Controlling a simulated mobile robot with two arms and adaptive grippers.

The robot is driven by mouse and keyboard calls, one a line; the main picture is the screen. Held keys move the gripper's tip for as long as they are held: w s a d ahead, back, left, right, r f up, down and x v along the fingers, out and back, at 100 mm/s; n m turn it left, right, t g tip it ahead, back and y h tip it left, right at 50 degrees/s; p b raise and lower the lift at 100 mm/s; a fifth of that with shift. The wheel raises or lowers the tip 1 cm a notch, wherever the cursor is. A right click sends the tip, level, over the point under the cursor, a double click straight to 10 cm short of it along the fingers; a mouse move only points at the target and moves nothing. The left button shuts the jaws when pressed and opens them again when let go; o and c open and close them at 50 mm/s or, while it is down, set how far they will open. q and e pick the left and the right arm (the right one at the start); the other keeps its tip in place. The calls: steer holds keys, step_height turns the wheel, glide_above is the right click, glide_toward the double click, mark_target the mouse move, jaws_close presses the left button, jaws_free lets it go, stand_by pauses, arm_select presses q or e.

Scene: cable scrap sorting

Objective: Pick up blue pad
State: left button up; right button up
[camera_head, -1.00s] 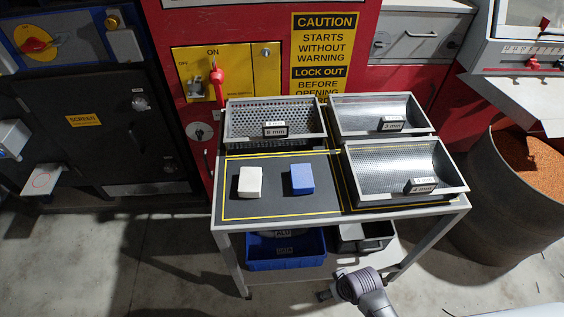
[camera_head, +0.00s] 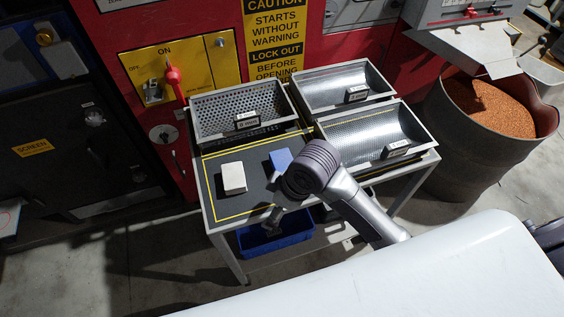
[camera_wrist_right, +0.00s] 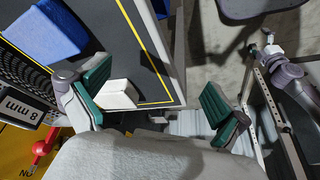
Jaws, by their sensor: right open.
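The blue pad (camera_head: 280,158) lies on the dark top of the cart, inside the yellow outline. My right arm covers part of it in the head view. In the right wrist view the blue pad (camera_wrist_right: 45,32) is at the upper left, outside the space between the fingers. I see no left gripper in the head view.
A white pad (camera_head: 233,178) lies left of the blue pad. A perforated tray (camera_head: 215,133) and two metal trays (camera_head: 325,105) (camera_head: 350,155) stand behind and to the right. A blue bin (camera_head: 290,236) sits below. A drum of orange granules (camera_head: 470,145) stands at right.

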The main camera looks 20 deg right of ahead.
steer(key=w+r+n+g+h, duration=0.1)
steer(key=w+r+n, duration=0.35)
steer(key=w, duration=0.35)
step_height(320, 180, up, 5)
steer(key=n+g+h, duration=0.1)
steer(key=n+h, duration=0.1)
steer(key=n, duration=0.1)
glide_above(283, 161)
step_height(283, 161, down, 8)
steer(key=shift+s+d+f+p, duration=0.1)
steer(key=shift+p, duration=0.25)
steer(key=shift+f+p, duration=0.55)
steer(key=shift+f, duration=2.05)
steer(key=c, duration=1)
steer(key=shift+r, duration=0.15)
step_height(283, 161, up, 4)
steer(key=shift+b, duration=0.45)
steer(key=s+d+r+b, duration=0.1)
steer(key=s+d+r, duration=0.4)
steer(key=d, duration=0.5)
steer(key=shift+s+r, duration=0.3)
steer(key=shift+r, duration=0.6)
